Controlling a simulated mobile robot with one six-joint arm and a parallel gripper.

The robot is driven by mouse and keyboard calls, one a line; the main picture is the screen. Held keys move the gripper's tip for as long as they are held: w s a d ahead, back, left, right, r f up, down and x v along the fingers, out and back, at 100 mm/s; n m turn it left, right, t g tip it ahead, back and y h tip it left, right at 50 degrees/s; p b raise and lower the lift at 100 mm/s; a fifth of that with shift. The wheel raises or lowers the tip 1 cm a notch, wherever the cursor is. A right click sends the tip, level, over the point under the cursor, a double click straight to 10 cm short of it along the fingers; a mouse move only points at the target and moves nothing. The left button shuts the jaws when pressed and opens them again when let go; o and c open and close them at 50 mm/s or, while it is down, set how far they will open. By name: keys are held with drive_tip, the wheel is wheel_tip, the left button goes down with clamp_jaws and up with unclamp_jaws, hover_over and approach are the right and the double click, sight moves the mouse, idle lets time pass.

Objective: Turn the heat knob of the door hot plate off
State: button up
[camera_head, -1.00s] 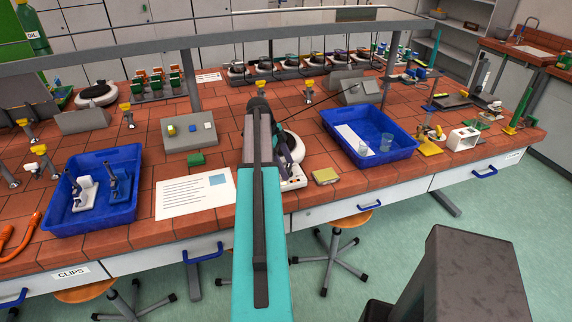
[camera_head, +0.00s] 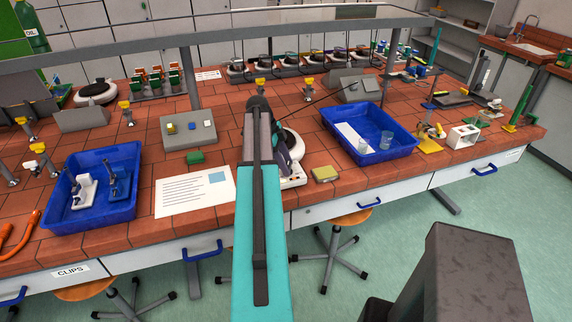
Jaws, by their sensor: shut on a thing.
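A white hot plate (camera_head: 294,140) with a round pale top stands near the front edge of the bench, partly hidden behind my arm. Its front panel (camera_head: 293,182) shows low at the right of the arm. My gripper (camera_head: 284,165) is down at the front of this hot plate, largely covered by my own arm. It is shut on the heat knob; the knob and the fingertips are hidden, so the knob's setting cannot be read. A second white hot plate (camera_head: 96,92) with a dark rim stands at the back left, away from my gripper.
A blue tray (camera_head: 404,150) with beakers is to the right, and a yellow-green block (camera_head: 325,174) lies close by. A shelf rail (camera_head: 130,53) crosses above the bench.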

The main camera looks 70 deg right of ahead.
drive_tip(key=shift+a, duration=0.1)
drive_tip(key=n+h+b, duration=0.1)
drive_tip(key=n+b, duration=0.1)
drive_tip(key=n, duration=0.1)
drive_tip(key=shift+a+f, duration=0.15)
drive_tip(key=n+t+b, duration=0.1)
drive_tip(key=n+b, duration=0.1)
drive_tip(key=shift+s+n+h, duration=0.15)
drive_tip(key=shift+n+h, duration=0.15)
drive_tip(key=shift+h, duration=0.1)
drive_tip(key=n+t+b, duration=0.1)
drive_tip(key=n, duration=0.2)
drive_tip(key=n+h, duration=0.1)
drive_tip(key=n, duration=0.2)
drive_tip(key=shift+s+a+t+b, duration=0.1)
drive_tip(key=shift+s+t+b, duration=0.05)
drive_tip(key=shift+t+b, duration=0.25)
drive_tip(key=n+t, duration=0.1)
drive_tip(key=n, duration=0.2)
drive_tip(key=n+t, duration=0.1)
drive_tip(key=n, duration=0.2)
drive_tip(key=shift+s+h, duration=0.2)
drive_tip(key=shift+h, duration=0.1)
drive_tip(key=n+t, duration=0.1)
drive_tip(key=n, duration=0.2)
drive_tip(key=n+t+y, duration=0.1)
drive_tip(key=n, duration=0.1)
drive_tip(key=shift+s+n, duration=0.15)
drive_tip(key=shift+n, duration=0.25)
